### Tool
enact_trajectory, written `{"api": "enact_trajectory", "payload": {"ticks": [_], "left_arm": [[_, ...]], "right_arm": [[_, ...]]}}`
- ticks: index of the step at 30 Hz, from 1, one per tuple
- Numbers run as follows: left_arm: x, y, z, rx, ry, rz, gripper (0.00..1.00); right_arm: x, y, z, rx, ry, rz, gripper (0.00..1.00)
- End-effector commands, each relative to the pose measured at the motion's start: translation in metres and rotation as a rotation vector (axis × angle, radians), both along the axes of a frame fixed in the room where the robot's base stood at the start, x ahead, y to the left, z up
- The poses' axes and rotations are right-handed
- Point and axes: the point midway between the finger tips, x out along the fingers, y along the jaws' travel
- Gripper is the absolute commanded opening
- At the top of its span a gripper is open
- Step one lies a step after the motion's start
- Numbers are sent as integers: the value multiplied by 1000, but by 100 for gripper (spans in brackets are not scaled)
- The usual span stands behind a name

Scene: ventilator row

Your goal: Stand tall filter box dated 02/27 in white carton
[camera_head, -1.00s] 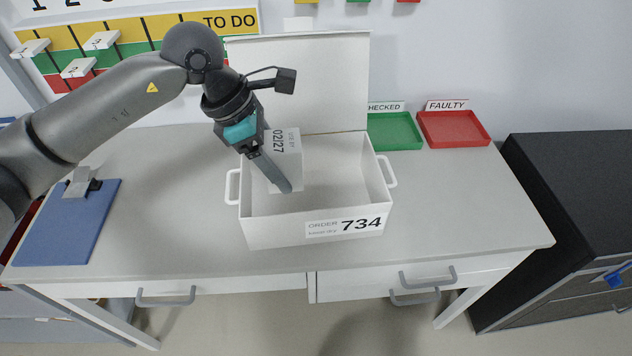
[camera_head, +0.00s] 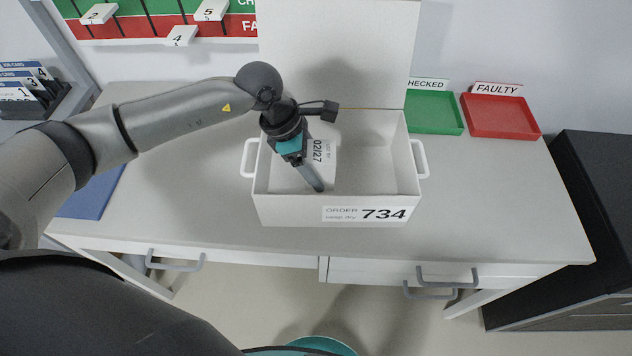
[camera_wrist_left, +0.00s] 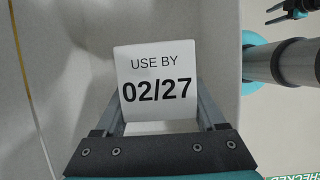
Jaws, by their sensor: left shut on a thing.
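The white filter box (camera_head: 322,158) has a label that reads 02/27. In the left wrist view its face (camera_wrist_left: 158,60) reads USE BY 02/27. My left gripper (camera_head: 321,180) is shut on it, with one finger on each side in the wrist view. Box and fingers are within the open white carton (camera_head: 335,209), in its left half. The carton's front reads ORDER 734 and its lid stands up at the back. The box's lower end is hidden, so I cannot tell whether it touches the floor. My right gripper (camera_wrist_left: 286,10) is small at the wrist view's top right, fingers apart.
The carton stands on a light grey desk (camera_head: 510,215). A green tray (camera_head: 435,113) and a red tray (camera_head: 500,116) marked FAULTY are behind it on the right. A blue clipboard (camera_head: 92,196) lies left, partly behind my arm. The carton's right half is empty.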

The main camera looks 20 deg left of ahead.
Motion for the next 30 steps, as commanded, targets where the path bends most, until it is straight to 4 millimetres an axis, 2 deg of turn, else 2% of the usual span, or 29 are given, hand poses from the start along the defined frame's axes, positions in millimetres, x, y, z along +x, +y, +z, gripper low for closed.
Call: {"api": "enact_trajectory", "payload": {"ticks": [1, 8, 15, 26, 27, 30], "left_arm": [[0, -1, -7, -2, 1, -1, 17], [0, 0, -23, -1, 1, 0, 17], [0, 0, -56, -1, 1, 1, 17], [0, 0, -60, -1, 0, 0, 17], [0, 0, -59, -1, 0, 0, 75], [0, 0, -59, -1, 0, 0, 87]], "right_arm": [[3, 0, -1, 0, -5, 0, 47], [6, 1, -3, 1, -11, 0, 47], [6, 1, -9, 1, -11, 0, 47], [5, 1, -12, 2, -10, 0, 47], [5, 1, -11, 2, -9, 0, 47], [5, 1, -11, 2, -9, 0, 47]]}}
